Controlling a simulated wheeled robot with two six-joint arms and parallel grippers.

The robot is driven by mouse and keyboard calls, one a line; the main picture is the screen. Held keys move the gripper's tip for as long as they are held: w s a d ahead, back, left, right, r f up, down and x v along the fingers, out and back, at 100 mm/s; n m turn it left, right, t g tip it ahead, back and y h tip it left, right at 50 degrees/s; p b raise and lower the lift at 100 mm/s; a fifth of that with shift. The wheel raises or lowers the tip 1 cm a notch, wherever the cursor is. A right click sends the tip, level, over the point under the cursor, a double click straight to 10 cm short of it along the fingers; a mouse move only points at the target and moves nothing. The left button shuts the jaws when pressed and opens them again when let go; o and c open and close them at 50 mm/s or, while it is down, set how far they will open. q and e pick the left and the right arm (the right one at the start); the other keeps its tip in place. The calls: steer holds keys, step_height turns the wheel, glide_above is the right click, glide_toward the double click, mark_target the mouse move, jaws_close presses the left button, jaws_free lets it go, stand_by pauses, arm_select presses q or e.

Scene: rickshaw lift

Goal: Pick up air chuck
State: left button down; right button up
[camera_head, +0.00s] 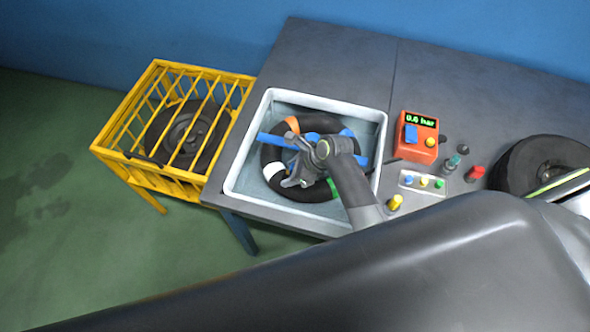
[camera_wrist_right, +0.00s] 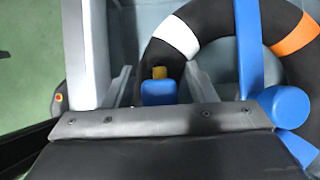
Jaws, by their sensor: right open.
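My right gripper (camera_head: 298,178) is over the pale tub (camera_head: 232,180), above the black inner tube (camera_head: 318,195). In the right wrist view its fingers (camera_wrist_right: 160,82) stand apart, with a gap between them. A small blue piece with a yellow tip (camera_wrist_right: 158,92) shows in that gap and may be the air chuck; I cannot tell whether a finger touches it. In the head view the gripper hides that spot. The tube carries white, orange, green and blue bands. Blue bars (camera_head: 270,138) cross the tub. My left gripper is not in view.
A red gauge box (camera_head: 417,137) reading 0.6 bar stands right of the tub. A button panel (camera_head: 422,184), small coloured fittings and a black wheel (camera_head: 535,165) lie further right. A yellow cage (camera_head: 127,112) holding a tyre stands left of the bench.

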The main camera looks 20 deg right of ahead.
mark_target(292, 166)
steer(key=c, duration=1.1)
steer(key=shift+o, duration=0.2)
step_height(292, 166, up, 10)
steer(key=shift+r+b, duration=0.1)
steer(key=shift+b, duration=0.4)
